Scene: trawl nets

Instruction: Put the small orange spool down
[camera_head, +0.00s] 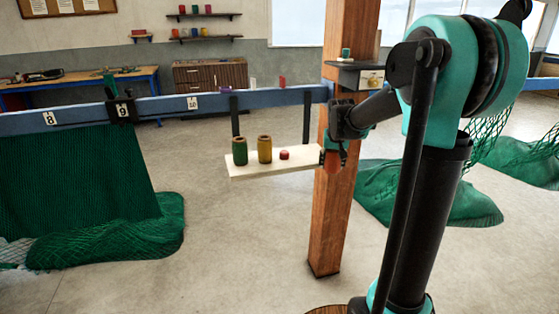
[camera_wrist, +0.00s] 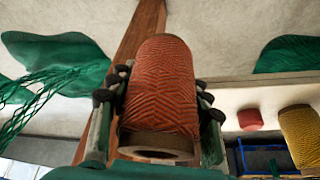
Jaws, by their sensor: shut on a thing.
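The small orange spool (camera_wrist: 160,88) fills the middle of the wrist view, with orange twine wound in a zigzag and a hollow brown core end towards the camera. My gripper (camera_wrist: 160,95) is shut on it, with a finger on each side. In the head view my gripper (camera_head: 333,152) holds the orange spool (camera_head: 332,163) at the right end of the pale hanging shelf (camera_head: 245,171), in front of the wooden post. I cannot tell whether the spool touches the shelf.
On the shelf stand a green spool (camera_head: 240,151), a yellow spool (camera_head: 265,149) and a small red piece (camera_head: 284,155). The wooden post (camera_head: 330,215) is close by. A blue beam (camera_head: 215,103) runs above the shelf. Green nets (camera_head: 85,185) hang at the left. The shelf's right part looks bare.

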